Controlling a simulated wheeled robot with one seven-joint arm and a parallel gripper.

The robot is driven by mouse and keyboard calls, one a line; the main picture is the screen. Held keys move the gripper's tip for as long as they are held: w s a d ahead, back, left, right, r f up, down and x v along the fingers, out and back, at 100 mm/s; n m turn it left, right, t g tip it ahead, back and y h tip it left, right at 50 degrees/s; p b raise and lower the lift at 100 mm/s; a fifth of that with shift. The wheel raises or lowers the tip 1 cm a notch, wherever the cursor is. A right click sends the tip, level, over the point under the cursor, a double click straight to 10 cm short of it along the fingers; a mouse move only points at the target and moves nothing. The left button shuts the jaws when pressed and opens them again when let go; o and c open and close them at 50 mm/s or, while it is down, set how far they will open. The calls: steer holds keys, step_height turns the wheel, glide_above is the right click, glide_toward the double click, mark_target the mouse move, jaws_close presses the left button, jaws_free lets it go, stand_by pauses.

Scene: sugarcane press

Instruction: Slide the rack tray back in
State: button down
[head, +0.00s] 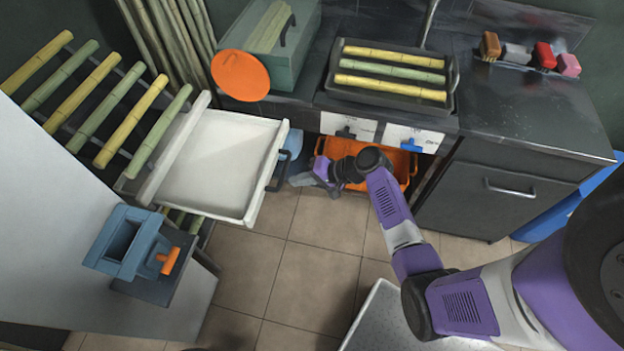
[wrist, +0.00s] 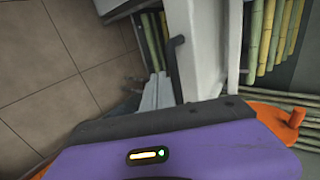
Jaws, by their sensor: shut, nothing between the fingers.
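The white rack tray (head: 215,165) sticks out to the right from the rack at the left, below a slanted row of cane. Its dark handle (head: 279,168) is on the right edge, facing my gripper. The tray (wrist: 210,45) and handle (wrist: 175,55) also show in the wrist view. My gripper (head: 302,180) is shut and empty, just right of the handle and low. In the wrist view my fingers (wrist: 158,92) point toward the tray's handle side. I cannot tell whether they touch it.
A dark counter (head: 520,105) carries a tray of cane pieces (head: 392,95). An orange crate (head: 404,165) sits below it, beside my wrist. A blue-grey box with an orange handle (head: 130,243) stands at the lower left. Tiled floor (head: 310,230) is open in front of the tray.

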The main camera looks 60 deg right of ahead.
steer(key=shift+w+a+r, duration=0.1)
steer(key=shift+w+a, duration=0.1)
steer(key=shift+w, duration=0.35)
steer(key=b, duration=0.9)
glide_toward(197, 164)
steer(key=x, duration=0.4)
steer(key=shift+f, duration=0.45)
steer(key=shift+w+a+r+b, duration=0.1)
steer(key=shift+w+a+b, duration=0.1)
steer(key=shift+w+b, duration=0.25)
steer(key=shift+w+r, duration=0.15)
steer(key=shift+r, duration=0.05)
steer(key=shift+a, duration=0.15)
